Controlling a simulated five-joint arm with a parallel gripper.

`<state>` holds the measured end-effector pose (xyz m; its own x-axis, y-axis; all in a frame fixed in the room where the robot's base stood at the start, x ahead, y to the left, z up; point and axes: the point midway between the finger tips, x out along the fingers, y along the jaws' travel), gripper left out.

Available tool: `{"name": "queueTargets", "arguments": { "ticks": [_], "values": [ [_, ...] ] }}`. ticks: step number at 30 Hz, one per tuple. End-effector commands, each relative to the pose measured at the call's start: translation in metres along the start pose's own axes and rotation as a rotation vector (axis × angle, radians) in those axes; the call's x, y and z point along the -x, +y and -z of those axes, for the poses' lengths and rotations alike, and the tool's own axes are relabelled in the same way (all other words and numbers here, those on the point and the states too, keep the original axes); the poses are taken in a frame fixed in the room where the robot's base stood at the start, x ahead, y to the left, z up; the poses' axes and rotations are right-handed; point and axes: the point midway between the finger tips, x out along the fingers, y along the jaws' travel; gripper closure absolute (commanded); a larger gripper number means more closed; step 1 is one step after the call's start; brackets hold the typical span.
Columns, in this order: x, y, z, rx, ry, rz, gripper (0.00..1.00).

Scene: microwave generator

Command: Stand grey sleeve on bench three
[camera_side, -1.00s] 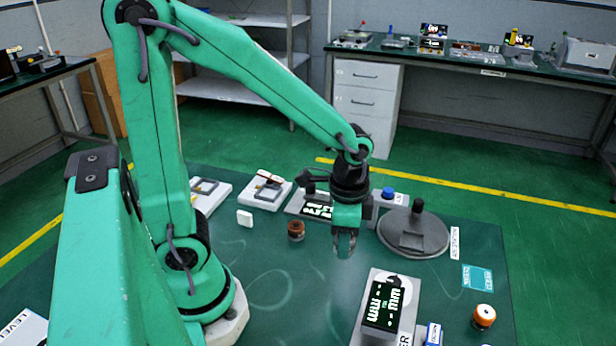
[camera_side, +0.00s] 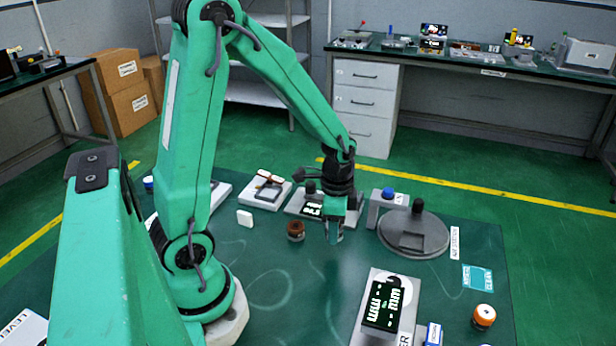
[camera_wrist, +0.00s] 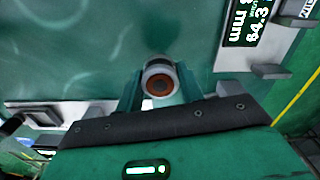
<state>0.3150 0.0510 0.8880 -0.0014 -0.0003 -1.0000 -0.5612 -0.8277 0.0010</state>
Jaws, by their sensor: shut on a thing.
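My gripper (camera_side: 335,240) points down over the green table, near the middle of its back half, in the side view. In the wrist view its fingers (camera_wrist: 158,92) are shut on a short round thing with a pale grey outer wall and an orange-brown ring around a dark centre. I take it to be the grey sleeve (camera_wrist: 159,66). The sleeve is hard to make out in the side view, and its lower end is hidden. I cannot read which bench is bench three; a long bench (camera_side: 455,62) with a small label stands at the back right.
On the table are a brown spool (camera_side: 296,231) left of my gripper, a round grey plate (camera_side: 412,235) to the right, a display unit (camera_side: 384,305) in front and an orange-topped cylinder (camera_side: 484,317) at front right. Cardboard boxes (camera_side: 122,90) stand at back left. The table's centre is clear.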

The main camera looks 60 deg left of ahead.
Motion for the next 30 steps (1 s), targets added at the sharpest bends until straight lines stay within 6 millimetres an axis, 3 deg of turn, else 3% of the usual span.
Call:
{"name": "queueTargets", "arguments": {
  "ticks": [7, 16, 30],
  "values": [
    [-0.01, -0.017, -0.004, 0.0, 0.001, 0.001, 0.87],
    [-0.015, -0.018, -0.004, -0.001, 0.001, 0.001, 0.87],
    [-0.05, -0.017, -0.004, -0.001, 0.001, 0.001, 0.87]
  ]
}}
